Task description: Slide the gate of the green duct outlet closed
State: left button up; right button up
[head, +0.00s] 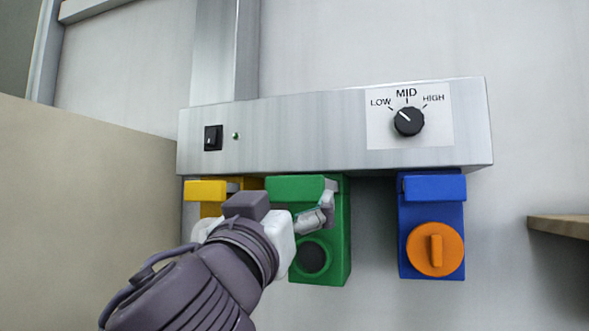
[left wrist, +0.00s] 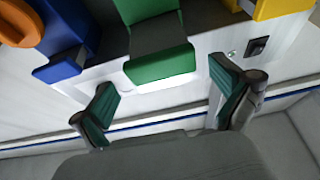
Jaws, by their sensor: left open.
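The green duct outlet (head: 339,240) hangs under the metal duct, and its dark round opening (head: 311,258) shows uncovered. Its green gate (head: 295,188) is a block at the top, above the opening. It also shows in the left wrist view (left wrist: 162,66). My left gripper (head: 318,210) is in front of the green outlet, just below the gate, and covers part of the outlet. In the left wrist view my left gripper (left wrist: 163,82) is open, its fingers apart toward either side of the gate's edge, with nothing gripped. My right gripper is not in view.
The metal duct (head: 300,133) has a black switch (head: 213,138) and a dial (head: 408,121). A yellow outlet (head: 206,191), partly hidden by my arm, is close left. A blue outlet (head: 434,189) with an orange knob (head: 435,249) stands right, across a gap. A shelf (head: 560,226) is far right.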

aim_at(293, 193)
pick_arm(q)
jog(key=p+x, duration=0.1)
jog(key=x, duration=0.3)
jog(key=shift+w, duration=0.1)
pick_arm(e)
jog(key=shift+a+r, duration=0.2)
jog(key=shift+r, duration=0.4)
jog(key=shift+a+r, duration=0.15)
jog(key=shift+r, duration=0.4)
